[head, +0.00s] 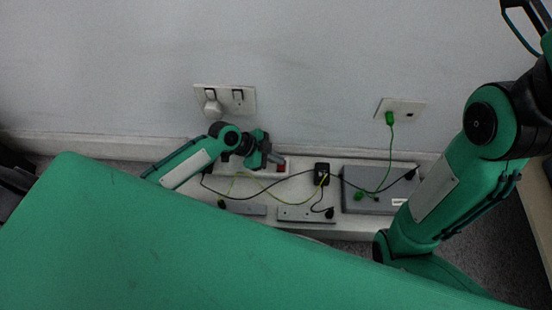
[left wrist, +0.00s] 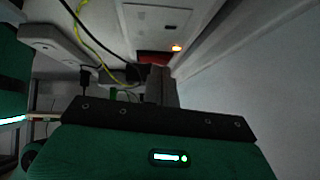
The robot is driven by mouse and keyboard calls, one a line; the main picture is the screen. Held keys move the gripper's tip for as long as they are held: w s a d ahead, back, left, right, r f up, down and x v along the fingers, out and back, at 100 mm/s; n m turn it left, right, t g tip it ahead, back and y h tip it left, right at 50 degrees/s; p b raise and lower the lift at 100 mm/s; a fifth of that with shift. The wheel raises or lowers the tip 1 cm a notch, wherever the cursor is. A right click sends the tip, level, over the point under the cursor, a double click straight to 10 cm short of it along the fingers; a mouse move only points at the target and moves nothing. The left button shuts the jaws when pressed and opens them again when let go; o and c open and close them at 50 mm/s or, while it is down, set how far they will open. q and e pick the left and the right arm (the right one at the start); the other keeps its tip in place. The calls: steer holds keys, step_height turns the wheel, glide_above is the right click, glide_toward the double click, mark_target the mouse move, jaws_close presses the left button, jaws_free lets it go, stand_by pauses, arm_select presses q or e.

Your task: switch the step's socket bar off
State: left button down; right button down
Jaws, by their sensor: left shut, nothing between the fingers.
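The socket bar (head: 345,165) is a long white bar lying on the step at the foot of the wall. Its red switch (head: 281,167) is at the left, beside my left gripper (head: 275,158). In the left wrist view the white bar (left wrist: 190,22) runs away from me, with an orange light (left wrist: 176,47) glowing next to the red switch (left wrist: 153,57). My left gripper's fingers (left wrist: 161,78) are shut and empty, just in front of the switch, and hide part of it. I cannot tell whether they touch it. My right arm stands at the right; its gripper is not clearly visible.
A black adapter (head: 322,173), a grey box (head: 375,203) and a grey strip (head: 300,214) crowd the step, with loose cables across them. Wall sockets (head: 246,99) and a plate with a green plug (head: 390,118) are above. A green surface (head: 130,240) fills the lower left.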

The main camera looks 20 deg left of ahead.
arm_select(q)
steer(key=shift+f, duration=0.2)
stand_by(0.3)
steer(key=shift+s, duration=0.1)
steer(key=shift+s+d+r+p, duration=0.15)
steer(key=shift+s+p, duration=0.4)
steer(key=shift+p, duration=0.15)
